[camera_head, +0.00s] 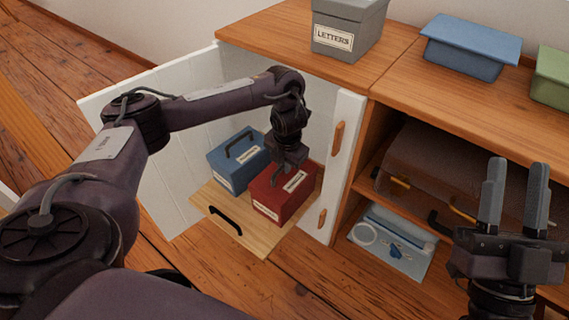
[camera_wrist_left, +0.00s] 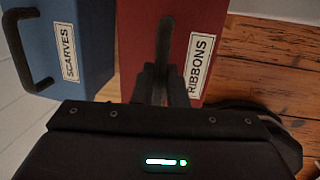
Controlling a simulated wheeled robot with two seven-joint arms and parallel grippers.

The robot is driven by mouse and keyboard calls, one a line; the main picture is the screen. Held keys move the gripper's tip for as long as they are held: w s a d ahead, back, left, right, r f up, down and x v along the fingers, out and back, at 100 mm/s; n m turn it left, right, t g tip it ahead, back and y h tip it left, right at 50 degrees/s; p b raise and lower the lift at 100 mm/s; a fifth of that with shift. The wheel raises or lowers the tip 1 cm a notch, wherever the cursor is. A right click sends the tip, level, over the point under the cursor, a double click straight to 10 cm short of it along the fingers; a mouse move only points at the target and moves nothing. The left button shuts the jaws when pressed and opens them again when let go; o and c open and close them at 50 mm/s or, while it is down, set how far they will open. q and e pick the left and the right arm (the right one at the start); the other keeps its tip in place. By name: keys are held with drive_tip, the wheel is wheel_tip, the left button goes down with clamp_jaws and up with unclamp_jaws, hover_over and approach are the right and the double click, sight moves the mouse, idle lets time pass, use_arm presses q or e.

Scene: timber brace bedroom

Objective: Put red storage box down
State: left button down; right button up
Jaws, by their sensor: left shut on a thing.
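The red storage box (camera_head: 287,197), labelled RIBBONS, is at the right side of a light wooden pull-out board (camera_head: 225,208) inside the white cabinet. My left gripper (camera_head: 275,178) is above it, shut on its dark handle. In the left wrist view the red box (camera_wrist_left: 135,45) is upright in front of the fingers (camera_wrist_left: 160,80), which close around the handle. The box looks level and at the board; I cannot tell whether its underside touches. My right gripper (camera_head: 513,200) is open and empty at the lower right.
A blue SCARVES box (camera_head: 232,172) stands beside the red box on the left. A white door (camera_head: 347,135) is close on the right. The board has a black handle (camera_head: 225,221). A grey LETTERS box (camera_head: 345,25) and blue box (camera_head: 468,50) sit on top.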

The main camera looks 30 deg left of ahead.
use_arm(q)
drive_tip(key=c, duration=1.5)
unclamp_jaws()
drive_tip(key=shift+o, duration=0.2)
